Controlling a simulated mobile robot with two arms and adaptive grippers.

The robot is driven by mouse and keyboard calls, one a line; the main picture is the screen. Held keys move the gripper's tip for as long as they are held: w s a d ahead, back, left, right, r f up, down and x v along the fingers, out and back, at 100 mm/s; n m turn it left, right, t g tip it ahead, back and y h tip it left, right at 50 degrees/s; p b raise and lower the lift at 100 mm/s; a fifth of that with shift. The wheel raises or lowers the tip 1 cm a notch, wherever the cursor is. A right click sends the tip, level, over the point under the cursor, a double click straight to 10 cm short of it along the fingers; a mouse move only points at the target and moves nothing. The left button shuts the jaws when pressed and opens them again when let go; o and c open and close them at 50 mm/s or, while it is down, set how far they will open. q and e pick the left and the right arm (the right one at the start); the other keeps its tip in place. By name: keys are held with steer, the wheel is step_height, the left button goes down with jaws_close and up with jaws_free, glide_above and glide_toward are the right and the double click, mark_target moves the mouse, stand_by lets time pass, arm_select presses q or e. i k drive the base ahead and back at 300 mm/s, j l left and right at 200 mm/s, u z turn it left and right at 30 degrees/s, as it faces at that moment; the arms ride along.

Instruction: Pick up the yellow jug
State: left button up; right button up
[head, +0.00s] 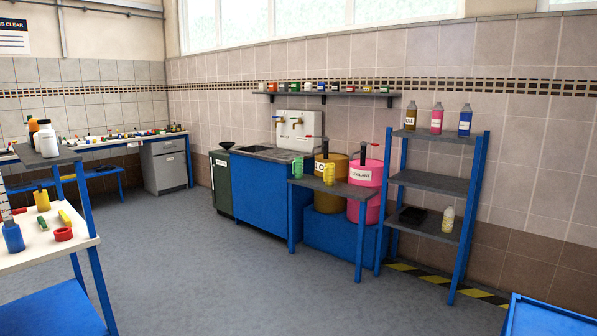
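The other yellow jug (329,175) stands in front of the dark yellow drum (328,200). A yellow container with a dark top (41,199) also stands on the white bench at the left. Neither of my grippers is in view.
A pink coolant drum (364,190) stands beside the yellow drum on a blue base. A blue shelf rack (428,182) with bottles is to the right. A white bench (40,250) is at the near left. The grey floor (230,270) between is clear.

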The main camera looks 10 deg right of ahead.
mark_target(328, 178)
steer(key=i+j+u, duration=0.15)
steer(key=i+u, duration=0.25)
steer(key=i, duration=0.45)
steer(key=i+l+u, duration=0.1)
steer(key=i+u, duration=0.3)
steer(key=i, duration=0.45)
steer(key=i+l+z, duration=0.1)
steer(key=i+z, duration=0.65)
steer(key=i+j+z, duration=0.15)
steer(key=i+z, duration=0.2)
steer(key=i+l+z, duration=0.25)
steer(key=i, duration=0.45)
steer(key=i+z, duration=0.3)
steer(key=i, duration=0.4)
